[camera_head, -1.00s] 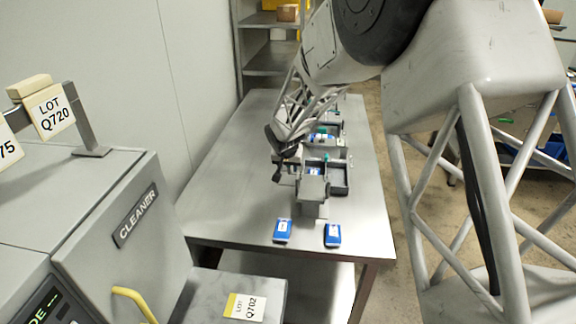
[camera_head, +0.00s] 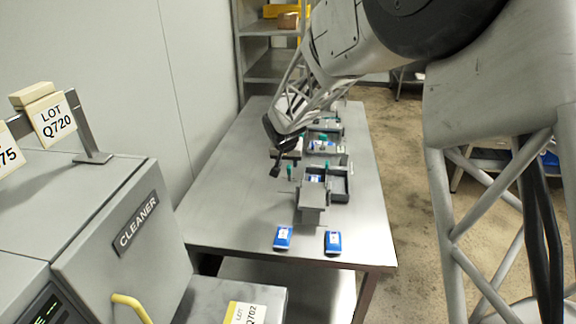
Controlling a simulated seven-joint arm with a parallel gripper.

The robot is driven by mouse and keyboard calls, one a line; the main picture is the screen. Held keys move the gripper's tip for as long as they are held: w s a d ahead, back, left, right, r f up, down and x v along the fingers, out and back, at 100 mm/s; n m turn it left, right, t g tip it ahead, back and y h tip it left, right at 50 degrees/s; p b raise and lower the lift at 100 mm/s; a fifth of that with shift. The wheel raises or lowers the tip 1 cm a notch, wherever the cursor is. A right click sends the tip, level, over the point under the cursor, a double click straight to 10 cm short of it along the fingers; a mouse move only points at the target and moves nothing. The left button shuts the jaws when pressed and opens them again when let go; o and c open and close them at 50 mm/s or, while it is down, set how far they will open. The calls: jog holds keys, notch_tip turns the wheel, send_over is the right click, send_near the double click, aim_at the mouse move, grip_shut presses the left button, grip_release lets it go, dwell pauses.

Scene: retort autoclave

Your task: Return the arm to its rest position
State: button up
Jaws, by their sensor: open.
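My gripper (camera_head: 277,160) hangs at the end of my arm over the left part of the steel table (camera_head: 225,205), pointing down. It is small in the picture; its jaws are open and nothing shows between them. It is above and to the left of the grey trays (camera_head: 340,188) and apart from them. My arm comes in from the upper right and covers part of the table's far end.
Two blue packets (camera_head: 283,237) (camera_head: 333,242) lie at the table's near edge. A grey stand (camera_head: 313,205) is just behind them. The cleaner machine (camera_head: 120,240) is at the left with lot tags (camera_head: 52,118). Shelves (camera_head: 270,65) stand behind.

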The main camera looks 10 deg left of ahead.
jog(key=shift+s+r, duration=0.1)
jog(key=shift+r, duration=0.1)
dwell(0.3)
jog(key=s+d+r, duration=0.6)
jog(key=s+d, duration=0.3)
jog(key=d, duration=0.1)
jog(key=s+d+r, duration=0.7)
jog(key=s+d, duration=0.2)
jog(key=s, duration=0.1)
jog(key=s+d, duration=0.3)
jog(key=s, duration=0.6)
jog(key=s+d+g, duration=0.1)
jog(key=s+d, duration=0.3)
jog(key=s, duration=0.5)
jog(key=s+d+g, duration=0.1)
jog(key=s+d, duration=0.3)
jog(key=s, duration=0.5)
jog(key=shift+s, duration=0.35)
jog(key=shift+d, duration=0.1)
